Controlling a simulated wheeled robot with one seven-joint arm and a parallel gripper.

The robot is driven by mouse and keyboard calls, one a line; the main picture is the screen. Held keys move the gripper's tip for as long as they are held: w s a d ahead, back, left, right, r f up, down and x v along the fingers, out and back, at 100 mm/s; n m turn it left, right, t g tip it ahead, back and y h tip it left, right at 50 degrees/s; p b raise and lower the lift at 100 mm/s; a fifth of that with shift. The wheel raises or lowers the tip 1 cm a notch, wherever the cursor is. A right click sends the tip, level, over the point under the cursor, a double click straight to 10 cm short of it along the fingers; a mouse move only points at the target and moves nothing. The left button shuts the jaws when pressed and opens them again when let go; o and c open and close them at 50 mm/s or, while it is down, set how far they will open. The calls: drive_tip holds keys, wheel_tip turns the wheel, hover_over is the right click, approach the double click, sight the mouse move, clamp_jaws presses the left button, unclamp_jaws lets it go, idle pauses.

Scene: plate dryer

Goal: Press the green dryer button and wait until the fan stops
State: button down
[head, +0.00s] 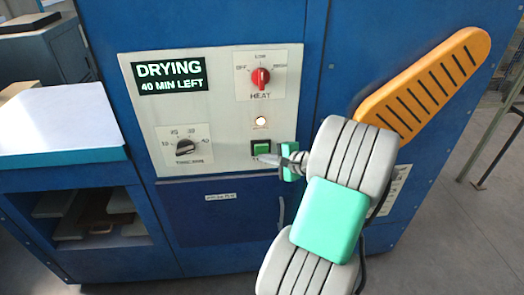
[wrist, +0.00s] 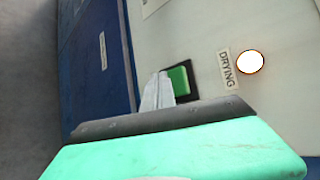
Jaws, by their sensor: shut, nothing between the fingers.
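The green dryer button (head: 261,148) sits in a dark frame low on the pale control panel (head: 225,165). My gripper (head: 262,159) is shut and empty, its tip at the lower edge of the button. In the wrist view the gripper tip (wrist: 160,90) overlaps the left side of the green button (wrist: 180,82); I cannot tell whether it touches. The display (head: 170,76) reads "DRYING 40 MIN LEFT". The round drying lamp (head: 261,122) above the button is lit, and it shows bright white in the wrist view (wrist: 250,62). No fan is visible.
The red heat knob (head: 261,77) is above the lamp, and the black time knob (head: 185,147) is to the left. The blue dryer cabinet (head: 215,25) surrounds the panel. A side bench (head: 62,155) with an open shelf stands at left.

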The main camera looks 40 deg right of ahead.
drive_tip(key=s+a, duration=0.1)
drive_tip(key=s, duration=0.1)
drive_tip(key=s+a+p, duration=0.1)
drive_tip(key=s, duration=0.1)
drive_tip(key=shift+a, duration=0.4)
idle(0.7)
